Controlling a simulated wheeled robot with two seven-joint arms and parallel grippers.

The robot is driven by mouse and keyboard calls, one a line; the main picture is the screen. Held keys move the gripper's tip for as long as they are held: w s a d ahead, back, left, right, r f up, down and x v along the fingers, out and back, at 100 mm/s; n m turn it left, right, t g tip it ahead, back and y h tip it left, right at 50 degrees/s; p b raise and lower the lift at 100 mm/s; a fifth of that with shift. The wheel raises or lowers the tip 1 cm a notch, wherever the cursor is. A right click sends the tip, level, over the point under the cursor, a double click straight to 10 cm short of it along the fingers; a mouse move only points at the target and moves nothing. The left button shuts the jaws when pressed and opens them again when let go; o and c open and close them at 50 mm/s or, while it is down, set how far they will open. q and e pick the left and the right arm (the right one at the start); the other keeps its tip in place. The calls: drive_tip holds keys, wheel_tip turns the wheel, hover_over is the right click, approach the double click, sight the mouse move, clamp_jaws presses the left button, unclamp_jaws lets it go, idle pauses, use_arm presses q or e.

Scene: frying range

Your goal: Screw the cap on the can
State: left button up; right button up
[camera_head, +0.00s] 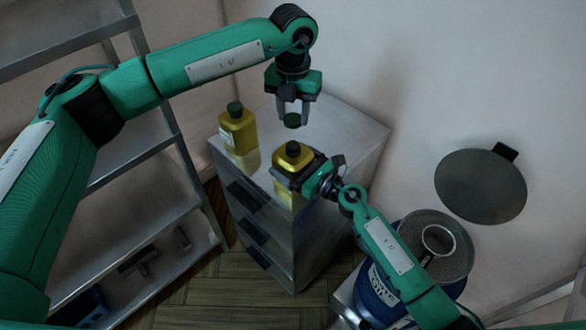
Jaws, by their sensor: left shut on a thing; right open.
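A yellow can (290,159) stands upright on the metal cabinet, with a dark opening or neck on its top. My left gripper (292,114) is above this can, pointing down. It is shut on a small dark green cap (292,121), held apart from the can with a gap between. My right gripper (312,176) is open at the can's lower right side, with its fingers close to the body. Whether they touch it I cannot tell; the arm hides part of the can's lower right.
A second yellow can (238,133) with a dark green cap stands to the left on the cabinet (345,128). A metal shelf rack (150,150) is at the left. A blue drum (376,290) with a round mesh top is at the lower right. A dark round lid (480,186) is by the wall.

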drive_tip(key=c, duration=1.2)
use_arm(q)
hover_over(293, 145)
drive_tip(key=shift+w+f, duration=0.1)
drive_tip(key=shift+f, duration=2.35)
use_arm(e)
drive_tip(key=shift+c, duration=0.2)
use_arm(q)
drive_tip(key=shift+f, duration=0.9)
drive_tip(key=shift+f, duration=0.55)
